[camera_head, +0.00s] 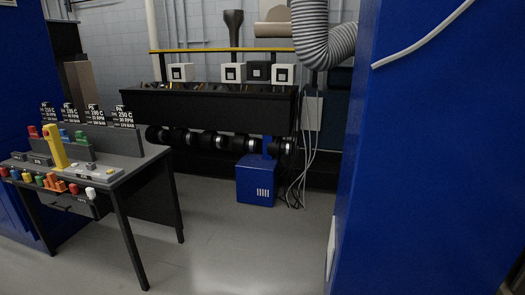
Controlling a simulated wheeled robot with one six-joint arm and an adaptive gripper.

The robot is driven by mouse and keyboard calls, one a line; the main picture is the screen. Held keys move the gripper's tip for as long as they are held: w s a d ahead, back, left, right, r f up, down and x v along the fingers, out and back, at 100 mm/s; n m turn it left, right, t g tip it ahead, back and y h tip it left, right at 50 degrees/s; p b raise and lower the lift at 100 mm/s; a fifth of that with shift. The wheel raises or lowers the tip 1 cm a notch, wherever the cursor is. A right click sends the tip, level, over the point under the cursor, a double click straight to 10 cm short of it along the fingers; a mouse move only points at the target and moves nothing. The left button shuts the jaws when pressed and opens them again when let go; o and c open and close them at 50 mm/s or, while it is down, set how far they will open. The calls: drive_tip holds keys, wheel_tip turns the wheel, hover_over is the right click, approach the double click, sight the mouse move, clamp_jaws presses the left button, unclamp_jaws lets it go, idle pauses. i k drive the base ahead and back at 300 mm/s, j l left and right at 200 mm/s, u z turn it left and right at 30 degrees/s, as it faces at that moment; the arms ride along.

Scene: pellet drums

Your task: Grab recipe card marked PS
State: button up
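Several black recipe cards with white print stand in a row along the back of the grey workbench (150,150) at the left. The third card from the left (94,113) seems to read PS at its top, though the print is small. To its right, the nearest card (123,117) seems to read PA. Two more cards, one at the far left (48,112) and one beside it (70,113), have headings too small to read surely. My gripper is not in view.
A yellow upright tool (54,147), coloured pieces and small grey blocks crowd the bench front. Behind stands a black machine (210,104) with a blue box (255,182) below. A blue cabinet wall (430,150) fills the right. The grey floor (225,245) between is clear.

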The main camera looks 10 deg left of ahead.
sight(94, 117)
drive_tip(key=i+u, duration=0.2)
drive_tip(key=i, duration=0.3)
drive_tip(key=i+l+u, duration=0.2)
drive_tip(key=i, duration=0.25)
drive_tip(key=i+u, duration=0.25)
drive_tip(key=i, duration=0.25)
drive_tip(key=i+j+u, duration=0.1)
drive_tip(key=i, duration=1)
drive_tip(key=i+j+u, duration=0.1)
drive_tip(key=i+j, duration=0.15)
drive_tip(key=i, duration=0.8)
drive_tip(key=i+z, duration=0.15)
drive_tip(key=i, duration=0.2)
drive_tip(key=i+j+z, duration=0.2)
drive_tip(key=i, duration=0.1)
